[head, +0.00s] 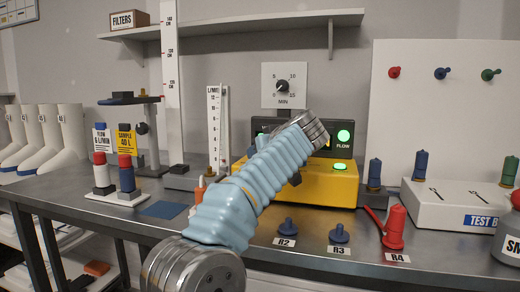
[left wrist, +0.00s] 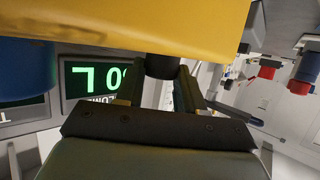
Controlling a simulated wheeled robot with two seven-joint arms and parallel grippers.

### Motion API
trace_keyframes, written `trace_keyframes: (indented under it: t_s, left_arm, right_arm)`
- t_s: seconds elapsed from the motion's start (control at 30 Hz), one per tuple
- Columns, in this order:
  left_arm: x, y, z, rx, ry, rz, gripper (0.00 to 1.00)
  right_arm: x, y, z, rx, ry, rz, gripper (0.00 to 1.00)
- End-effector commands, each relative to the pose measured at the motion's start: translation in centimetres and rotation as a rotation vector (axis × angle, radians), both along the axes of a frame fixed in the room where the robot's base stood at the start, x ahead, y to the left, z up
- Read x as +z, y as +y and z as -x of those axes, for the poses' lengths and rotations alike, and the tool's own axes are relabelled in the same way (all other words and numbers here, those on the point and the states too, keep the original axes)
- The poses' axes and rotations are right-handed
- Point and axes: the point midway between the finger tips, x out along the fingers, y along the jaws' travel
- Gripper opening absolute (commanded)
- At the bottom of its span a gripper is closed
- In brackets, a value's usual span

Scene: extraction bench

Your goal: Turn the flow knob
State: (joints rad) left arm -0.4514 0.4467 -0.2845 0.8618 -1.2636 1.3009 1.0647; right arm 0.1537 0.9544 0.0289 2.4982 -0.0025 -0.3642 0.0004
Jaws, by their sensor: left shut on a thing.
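The yellow pump (head: 335,188) stands on the bench behind my left arm. Its dark panel (head: 345,150) has a lit green light marked FLOW. In the left wrist view the yellow body (left wrist: 130,25) fills the top, and a short black knob (left wrist: 162,64) sticks out below it. My left gripper (left wrist: 160,80) is shut on this knob, one finger on each side. A display with green digits (left wrist: 98,78) shows upside down at left. My right gripper is not in view.
A flow tube (head: 215,130) stands left of my arm. A white test box (head: 455,205) is at right. Sample holders (head: 118,195) stand at left.

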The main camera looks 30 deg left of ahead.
Motion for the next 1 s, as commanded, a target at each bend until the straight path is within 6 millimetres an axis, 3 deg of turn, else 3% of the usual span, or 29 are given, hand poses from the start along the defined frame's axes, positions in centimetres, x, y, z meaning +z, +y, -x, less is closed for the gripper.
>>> trace_keyframes:
  t_s: [0.7,0.73,0.87,1.0]
  left_arm:
    - [-0.10,-0.06,-0.10,0.074,0.001,0.001,0.07]
    - [-0.10,-0.07,-0.11,0.074,0.001,0.001,0.41]
    - [-0.08,-0.06,-0.11,0.074,0.001,0.001,0.60]
    - [-0.07,-0.04,-0.11,0.074,0.001,0.001,0.63]
  right_arm:
    - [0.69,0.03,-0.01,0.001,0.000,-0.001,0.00]
    - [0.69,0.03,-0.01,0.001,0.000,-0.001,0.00]
    - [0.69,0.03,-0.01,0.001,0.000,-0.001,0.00]
    - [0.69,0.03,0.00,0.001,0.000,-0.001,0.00]
